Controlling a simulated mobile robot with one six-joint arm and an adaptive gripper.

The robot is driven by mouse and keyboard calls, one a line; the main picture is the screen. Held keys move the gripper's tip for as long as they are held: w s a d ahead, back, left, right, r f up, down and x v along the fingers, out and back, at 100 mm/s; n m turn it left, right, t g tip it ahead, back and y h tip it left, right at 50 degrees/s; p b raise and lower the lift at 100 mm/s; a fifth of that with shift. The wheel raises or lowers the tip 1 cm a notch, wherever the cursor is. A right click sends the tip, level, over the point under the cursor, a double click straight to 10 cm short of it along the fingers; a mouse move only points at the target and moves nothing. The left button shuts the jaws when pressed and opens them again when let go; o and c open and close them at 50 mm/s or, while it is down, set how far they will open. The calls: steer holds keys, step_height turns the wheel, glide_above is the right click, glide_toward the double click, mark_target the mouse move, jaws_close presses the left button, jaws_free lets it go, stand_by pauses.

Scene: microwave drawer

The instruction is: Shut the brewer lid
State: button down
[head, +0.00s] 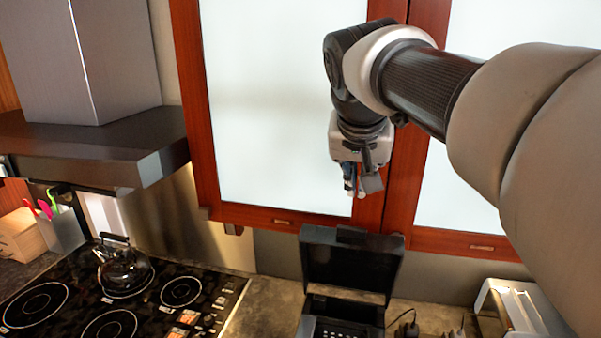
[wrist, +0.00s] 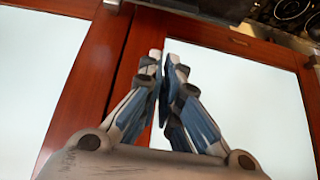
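The brewer (head: 340,318) is a black box on the counter at the bottom of the head view, cut off by the frame edge. Its lid (head: 348,266) stands open, raised up at the back near the wall. My gripper (head: 357,192) hangs above the lid, in front of the cabinet doors, pointing down and apart from the brewer. In the wrist view the two blue-padded fingers (wrist: 165,60) meet at their tips with nothing held between them. A dark edge at the top of the wrist view may be the brewer; I cannot tell for sure.
Red-framed wall cabinets (head: 280,110) hang behind my arm. A hob (head: 120,305) with a kettle (head: 123,270) lies at left, under a range hood (head: 95,150). A toaster-like appliance (head: 515,305) stands right of the brewer. Bare counter (head: 270,305) shows left of the brewer.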

steer(key=x, duration=0.7)
steer(key=s, duration=0.2)
steer(key=s+a, duration=0.1)
steer(key=s, duration=0.1)
steer(key=shift+a+f, duration=0.15)
steer(key=shift+f, duration=0.2)
steer(key=shift+w+f, duration=0.15)
steer(key=shift+w, duration=0.1)
steer(key=shift+s, duration=0.1)
steer(key=shift+b, duration=0.45)
